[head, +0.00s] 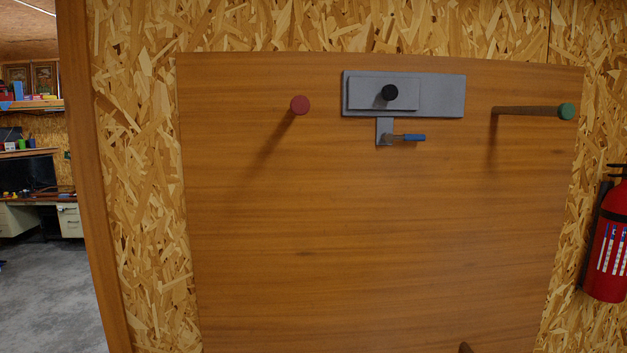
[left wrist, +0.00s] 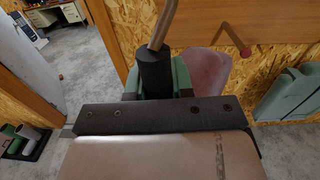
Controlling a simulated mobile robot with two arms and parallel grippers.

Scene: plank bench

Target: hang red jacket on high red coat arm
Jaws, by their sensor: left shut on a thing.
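The high red coat arm (head: 300,105) is a peg with a red round end, on the upper left of the wooden board in the head view. Its red end and brown rod also show at the upper right of the left wrist view (left wrist: 245,52). My left gripper (left wrist: 156,82) is shut on a black block with a brown curved rod rising from it, which looks like the hanger of the red jacket. A dull red surface, seemingly the red jacket (left wrist: 207,70), shows just behind the green fingers, mostly hidden. My right gripper is in neither view.
A grey metal plate (head: 440,98) with a black knob and blue-handled latch is mounted right of the red arm. A green-ended arm (head: 566,111) sticks out farther right. A fire extinguisher (head: 608,245) hangs at the right edge. The board around the red arm is bare.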

